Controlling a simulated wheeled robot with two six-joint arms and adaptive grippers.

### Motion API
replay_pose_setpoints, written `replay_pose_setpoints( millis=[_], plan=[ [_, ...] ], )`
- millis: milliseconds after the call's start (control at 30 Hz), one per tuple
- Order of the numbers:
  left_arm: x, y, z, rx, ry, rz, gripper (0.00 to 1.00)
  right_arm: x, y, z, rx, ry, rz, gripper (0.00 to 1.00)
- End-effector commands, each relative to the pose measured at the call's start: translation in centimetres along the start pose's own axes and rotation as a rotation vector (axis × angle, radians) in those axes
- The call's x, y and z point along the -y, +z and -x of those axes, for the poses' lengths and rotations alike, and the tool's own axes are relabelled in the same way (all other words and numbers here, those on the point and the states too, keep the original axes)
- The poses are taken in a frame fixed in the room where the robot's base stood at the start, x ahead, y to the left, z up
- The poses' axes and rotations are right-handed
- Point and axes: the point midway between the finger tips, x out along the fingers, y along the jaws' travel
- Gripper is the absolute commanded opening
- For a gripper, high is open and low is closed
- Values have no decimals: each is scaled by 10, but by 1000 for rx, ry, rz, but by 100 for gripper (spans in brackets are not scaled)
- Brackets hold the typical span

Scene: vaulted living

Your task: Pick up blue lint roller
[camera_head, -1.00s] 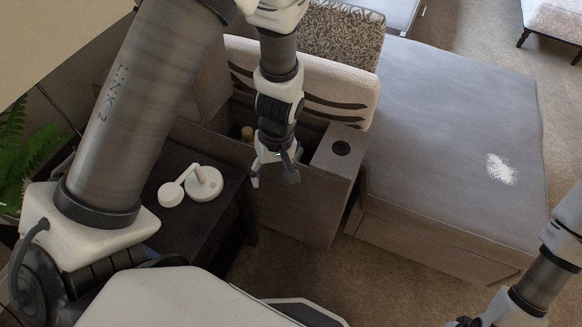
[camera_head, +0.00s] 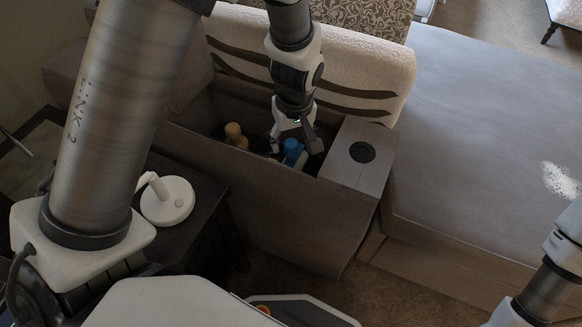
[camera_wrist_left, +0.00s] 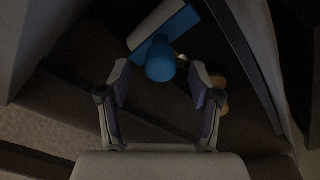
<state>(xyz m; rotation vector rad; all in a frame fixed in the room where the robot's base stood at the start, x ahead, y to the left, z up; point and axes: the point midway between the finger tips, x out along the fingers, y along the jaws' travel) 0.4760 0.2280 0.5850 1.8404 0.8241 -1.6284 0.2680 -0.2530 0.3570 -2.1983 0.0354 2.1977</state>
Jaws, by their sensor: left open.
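The blue lint roller (camera_head: 292,150) lies inside the dark open compartment of the sofa. In the left wrist view its rounded blue end (camera_wrist_left: 160,64) shows ahead of and between the fingertips, with a blue and white roller part behind it. My left gripper (camera_head: 296,142) is open above the compartment, close over the roller, and partly covers it. The left wrist view shows its two fingers (camera_wrist_left: 160,82) spread apart with nothing held. My right arm shows at the lower right, but its fingertips are not in view.
A tan wooden-looking object (camera_head: 235,134) stands in the same compartment, left of the roller. The compartment's front wall (camera_head: 270,195) and the cupholder armrest (camera_head: 352,165) border it. A white lamp-like object (camera_head: 167,200) stands on the dark side table.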

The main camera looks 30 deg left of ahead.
Motion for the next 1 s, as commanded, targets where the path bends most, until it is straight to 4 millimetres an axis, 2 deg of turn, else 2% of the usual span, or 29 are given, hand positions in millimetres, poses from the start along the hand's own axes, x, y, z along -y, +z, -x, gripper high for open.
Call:
replay_pose_setpoints(
  millis=[33,100,300,367,400,500,833,1000],
  plan=[
    [1,1,-16,3,-2,-1,64,0,0,-10,0,0,0,40],
    [1,1,-21,2,-1,1,64,0,0,-12,0,0,0,40],
    [1,1,-20,1,0,1,64,0,0,-10,0,0,0,40],
    [1,1,-20,1,0,0,46,0,0,-10,0,0,0,40],
    [1,1,-20,1,0,0,32,0,0,-10,0,0,0,40],
    [1,1,-20,1,-1,0,0,0,0,-10,0,0,0,40],
    [1,1,-19,1,-1,0,0,0,0,-9,0,0,0,40],
    [1,-1,-6,0,1,0,0,0,0,-2,0,0,0,40]
  ],
)
